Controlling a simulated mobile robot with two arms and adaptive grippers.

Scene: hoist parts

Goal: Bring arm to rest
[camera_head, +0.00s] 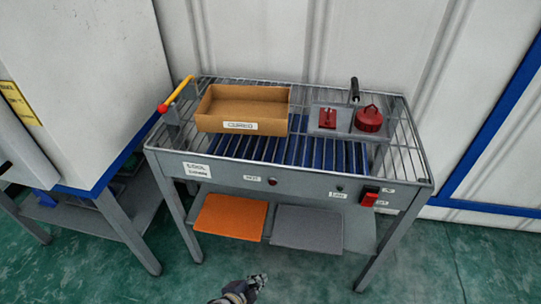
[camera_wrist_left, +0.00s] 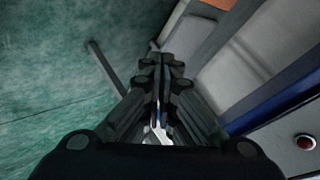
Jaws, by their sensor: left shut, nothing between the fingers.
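My left gripper (camera_head: 258,282) shows at the bottom edge of the head view, low in front of the grey metal table (camera_head: 230,172). It is apart from the table and over the green floor. In the left wrist view its dark fingers (camera_wrist_left: 160,62) are together and hold nothing. My right gripper is in neither view.
An orange mat (camera_head: 231,217) and a grey mat (camera_head: 308,228) lie on the lower shelf. A white cabinet (camera_head: 85,75) stands left. Green floor (camera_head: 440,270) is clear at right.

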